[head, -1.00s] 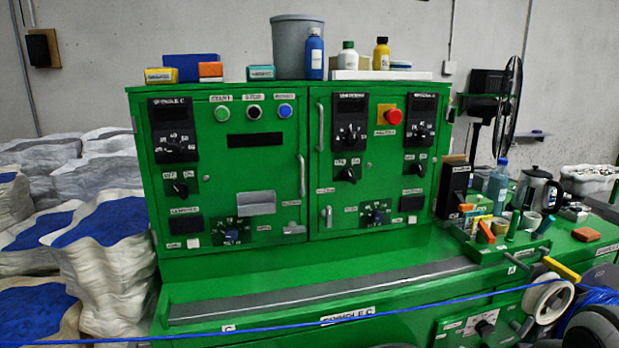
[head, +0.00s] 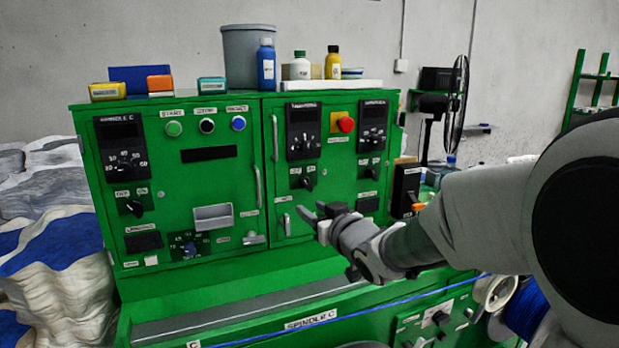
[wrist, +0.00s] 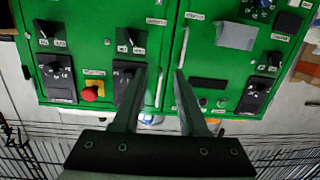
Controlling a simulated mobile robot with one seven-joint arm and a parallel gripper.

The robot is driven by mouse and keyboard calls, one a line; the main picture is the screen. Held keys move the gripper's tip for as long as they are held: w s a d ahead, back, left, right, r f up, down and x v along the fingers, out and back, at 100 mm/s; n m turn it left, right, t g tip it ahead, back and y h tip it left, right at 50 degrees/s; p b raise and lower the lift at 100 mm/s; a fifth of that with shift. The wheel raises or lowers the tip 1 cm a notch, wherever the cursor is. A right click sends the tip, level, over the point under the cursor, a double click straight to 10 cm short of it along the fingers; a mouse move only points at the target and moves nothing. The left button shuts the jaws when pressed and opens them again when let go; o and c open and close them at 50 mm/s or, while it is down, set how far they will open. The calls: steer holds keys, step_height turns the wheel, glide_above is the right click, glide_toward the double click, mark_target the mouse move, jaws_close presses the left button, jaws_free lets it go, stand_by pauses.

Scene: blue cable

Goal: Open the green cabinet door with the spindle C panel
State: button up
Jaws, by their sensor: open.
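The green left cabinet door (head: 185,215) carries the spindle C panel (head: 122,147) at its upper left and looks shut. Its vertical handle (head: 257,186) is near its right edge. My gripper (head: 317,212) is open and empty, in front of the lower part of the right door, to the right of that handle. In the wrist view the cabinet appears upside down. There the left door's handle (wrist: 184,48) shows above the fingertips of my gripper (wrist: 159,72), and the spindle C panel (wrist: 258,95) is at the right. I see no contact.
The right door (head: 333,185) has its own handle (head: 274,138) and a red button (head: 346,125). A blue cable (head: 370,310) runs across the front below the ledge. Bottles and a grey bin (head: 246,58) stand on top. White stacks (head: 50,270) stand at the left.

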mark_target(259, 183)
steer(key=w+a+y+p, duration=0.1)
steer(key=w+a, duration=0.4)
steer(key=w+a+n+y+p, duration=0.1)
steer(key=w+a, duration=0.3)
steer(key=a, duration=0.1)
steer(key=w+a+y+p, duration=0.1)
steer(key=w+a, duration=0.3)
steer(key=w, duration=0.1)
steer(key=shift+w+a+p, duration=0.3)
steer(key=shift+a+p, duration=0.05)
steer(key=shift+a, duration=0.05)
jaws_close()
stand_by(1.2)
